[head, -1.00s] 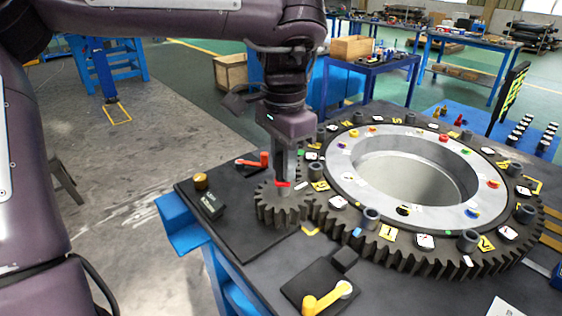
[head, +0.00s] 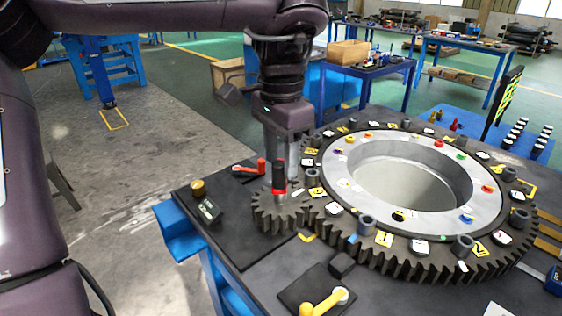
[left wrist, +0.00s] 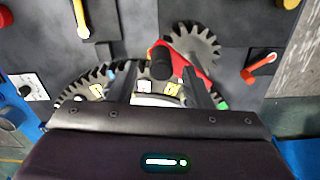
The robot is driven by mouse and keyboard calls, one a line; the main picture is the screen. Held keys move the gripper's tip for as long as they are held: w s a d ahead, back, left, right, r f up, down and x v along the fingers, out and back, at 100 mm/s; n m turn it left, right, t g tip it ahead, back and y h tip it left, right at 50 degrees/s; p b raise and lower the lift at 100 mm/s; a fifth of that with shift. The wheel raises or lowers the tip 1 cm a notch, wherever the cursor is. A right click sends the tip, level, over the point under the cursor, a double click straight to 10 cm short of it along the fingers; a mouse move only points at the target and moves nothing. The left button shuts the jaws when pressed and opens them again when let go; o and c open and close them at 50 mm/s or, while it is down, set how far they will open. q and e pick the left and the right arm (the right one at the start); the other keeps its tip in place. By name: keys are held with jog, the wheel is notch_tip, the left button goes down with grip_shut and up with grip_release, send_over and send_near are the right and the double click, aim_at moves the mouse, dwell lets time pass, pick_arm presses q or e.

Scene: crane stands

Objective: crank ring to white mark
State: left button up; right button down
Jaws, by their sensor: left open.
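The large dark toothed ring (head: 395,252) lies on the table around a pale hub, with yellow and white tags and grey posts on it. The small gear (head: 277,213) meshes with its left edge. The crank's black grip (head: 279,174) stands upright above a red collar on this gear. In the left wrist view the black grip (left wrist: 160,62) sits between the finger tips, with the red crank arm (left wrist: 188,62) behind it. My left gripper (head: 290,165) is open, behind and right of the grip. I cannot tell which white tag is the mark. My right gripper is out of view.
A red lever (head: 250,168) stands behind the small gear. A yellow lever (head: 322,301) is on a black plate at the front edge. A black box with a brass knob (head: 198,187) is at the left corner. Blue benches (head: 368,75) stand further back.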

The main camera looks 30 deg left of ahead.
pick_arm(q)
notch_tip(320, 180, up, 5)
jog(key=p, duration=0.3)
jog(key=shift+r, duration=0.1)
